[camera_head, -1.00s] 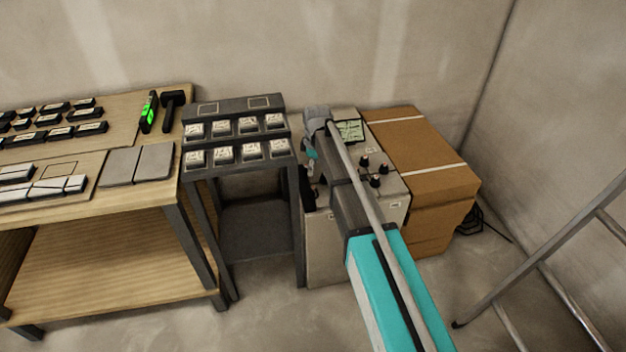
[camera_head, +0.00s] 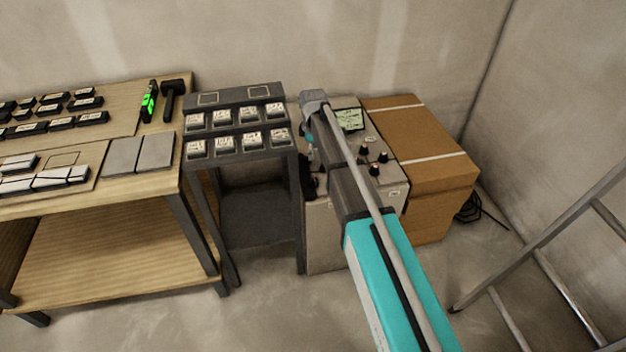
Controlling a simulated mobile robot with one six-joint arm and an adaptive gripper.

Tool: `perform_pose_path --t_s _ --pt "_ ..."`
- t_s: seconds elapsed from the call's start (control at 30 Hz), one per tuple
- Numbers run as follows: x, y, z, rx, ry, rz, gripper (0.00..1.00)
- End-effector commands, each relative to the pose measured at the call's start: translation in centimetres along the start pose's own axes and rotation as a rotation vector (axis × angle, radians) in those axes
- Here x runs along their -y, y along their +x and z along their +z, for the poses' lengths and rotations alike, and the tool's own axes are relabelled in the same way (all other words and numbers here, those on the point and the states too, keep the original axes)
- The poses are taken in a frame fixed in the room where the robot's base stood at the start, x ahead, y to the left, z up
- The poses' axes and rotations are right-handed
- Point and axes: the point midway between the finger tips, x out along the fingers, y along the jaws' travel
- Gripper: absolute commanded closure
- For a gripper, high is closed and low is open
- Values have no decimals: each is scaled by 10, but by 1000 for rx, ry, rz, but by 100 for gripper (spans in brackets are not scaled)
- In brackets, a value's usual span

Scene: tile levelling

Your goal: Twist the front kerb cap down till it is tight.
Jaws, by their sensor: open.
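A pale cabinet (camera_head: 333,250) stands in the middle. Several small dark knob-like caps with reddish tops stand on its top, one of them nearer the front (camera_head: 374,170). Which one is the front kerb cap I cannot tell for sure. My gripper (camera_head: 307,183) is a dark shape pointing down at the cabinet's left edge, left of these caps and apart from them. It is open. My arm hides part of the cabinet top, and the fingertips are hard to make out. A small reddish spot beside the gripper is too small to identify.
A green patterned panel (camera_head: 350,119) is at the back of the cabinet top. A dark stepped rack (camera_head: 240,172) with several pale tiles stands close on the left, beside a wooden workbench (camera_head: 100,198). A cardboard box (camera_head: 425,140) adjoins the right side; a ladder (camera_head: 540,243) leans further right.

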Motion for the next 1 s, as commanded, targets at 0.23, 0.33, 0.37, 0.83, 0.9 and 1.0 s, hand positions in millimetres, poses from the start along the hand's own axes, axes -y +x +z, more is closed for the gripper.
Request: perform_pose_path --t_s 0.23,0.33,0.37,0.83,0.9,1.0 --pt "0 20 0 0 0 0 21" --pt "0 28 0 0 0 0 21" --pt "0 31 0 0 0 0 21" --pt "0 67 0 0 0 0 21" --pt "0 72 0 0 0 0 21" --pt "0 80 0 0 0 0 21"
